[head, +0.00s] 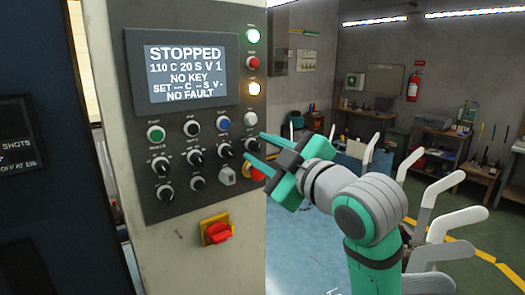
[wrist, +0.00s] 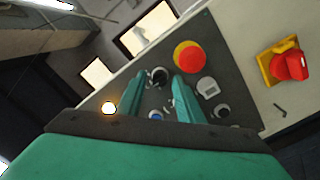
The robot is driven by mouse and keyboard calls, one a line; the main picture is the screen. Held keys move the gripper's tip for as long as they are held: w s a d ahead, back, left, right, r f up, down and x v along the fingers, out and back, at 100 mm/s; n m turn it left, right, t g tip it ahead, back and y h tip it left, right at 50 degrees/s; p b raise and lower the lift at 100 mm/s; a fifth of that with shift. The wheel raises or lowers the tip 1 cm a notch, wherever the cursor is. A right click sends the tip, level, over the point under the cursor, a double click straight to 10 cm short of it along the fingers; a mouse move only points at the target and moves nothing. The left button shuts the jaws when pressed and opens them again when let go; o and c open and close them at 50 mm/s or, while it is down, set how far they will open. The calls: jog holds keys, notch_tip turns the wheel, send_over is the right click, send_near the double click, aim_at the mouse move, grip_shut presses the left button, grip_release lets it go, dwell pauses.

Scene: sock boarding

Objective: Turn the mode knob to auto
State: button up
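The control panel (head: 180,215) carries several black knobs with white pointers. Their labels are too small to read, so I cannot tell which is the mode knob. My gripper (head: 254,146) is at the panel's right edge with its two teal fingers apart. In the wrist view this knob (wrist: 158,75) shows between the fingers of my gripper (wrist: 157,79), with a gap on each side. The fingers hide parts of the panel.
A red mushroom button (wrist: 189,57) and a pale key-switch block (wrist: 208,88) sit close to my fingers. A red switch on a yellow plate (head: 217,230) is below the panel.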

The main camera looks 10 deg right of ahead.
grip_shut()
jog(key=shift+m, duration=0.3)
jog(key=m, duration=0.4)
jog(key=shift+m+g, duration=0.3)
jog(key=shift+m, duration=1.8)
jog(key=shift+o, duration=1.1)
grip_release()
